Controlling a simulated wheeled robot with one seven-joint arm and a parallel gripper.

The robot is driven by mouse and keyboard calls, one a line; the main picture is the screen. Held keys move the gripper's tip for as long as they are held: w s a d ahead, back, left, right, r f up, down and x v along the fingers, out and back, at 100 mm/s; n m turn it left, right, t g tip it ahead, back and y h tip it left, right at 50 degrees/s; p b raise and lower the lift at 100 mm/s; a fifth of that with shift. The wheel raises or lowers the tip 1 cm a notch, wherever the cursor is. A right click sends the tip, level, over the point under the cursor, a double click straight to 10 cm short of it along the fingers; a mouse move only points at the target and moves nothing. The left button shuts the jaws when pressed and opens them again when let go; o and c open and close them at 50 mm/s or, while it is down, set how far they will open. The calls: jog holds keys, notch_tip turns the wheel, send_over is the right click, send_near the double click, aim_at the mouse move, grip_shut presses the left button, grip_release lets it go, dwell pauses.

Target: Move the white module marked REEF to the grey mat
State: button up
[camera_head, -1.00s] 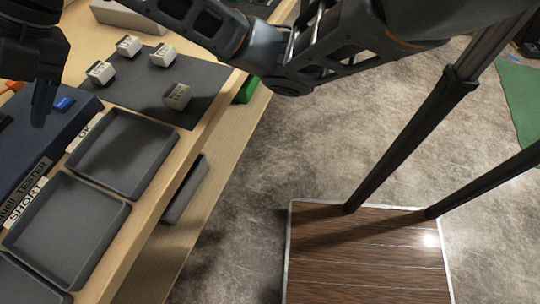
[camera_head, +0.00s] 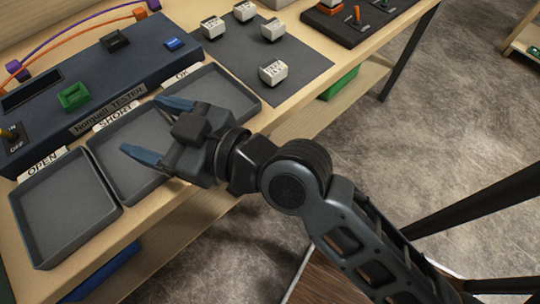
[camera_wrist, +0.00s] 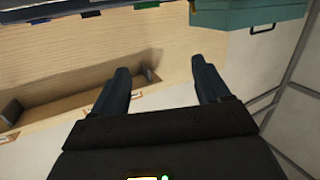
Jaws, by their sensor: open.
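Several white modules stand on the grey mat (camera_head: 300,60) at the upper middle of the head view: a front one (camera_head: 273,73), one behind it (camera_head: 272,30), one at the left (camera_head: 213,27) and one at the back (camera_head: 244,11). Their markings are too small to read, so I cannot tell which is REEF. My gripper (camera_head: 153,130) is open and empty, above the SHORT and OK trays, left of and nearer than the mat. In the wrist view the open fingers (camera_wrist: 160,66) have no module between them.
The OPEN tray (camera_head: 65,208), SHORT tray (camera_head: 110,160) and OK tray (camera_head: 252,104) line the bench front. Behind them stands the blue tester (camera_head: 50,125) with cables and a green block (camera_head: 74,96). A black switch panel (camera_head: 345,30) stands at the right. A teal box (camera_wrist: 275,25) shows in the wrist view.

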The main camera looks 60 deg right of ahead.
jog(key=s+d+f+m, duration=0.1)
jog(key=s+d, duration=0.1)
jog(key=s, duration=0.7)
jog(key=s+d+f+g+h, duration=0.1)
jog(key=s+d+f, duration=0.1)
jog(key=s, duration=0.6)
jog(key=s+d+f+m+h, duration=0.1)
jog(key=s+d, duration=0.3)
jog(key=s, duration=0.5)
jog(key=shift+s+f+m+g, duration=0.3)
jog(key=shift+f+g, duration=0.1)
jog(key=shift+d, duration=0.1)
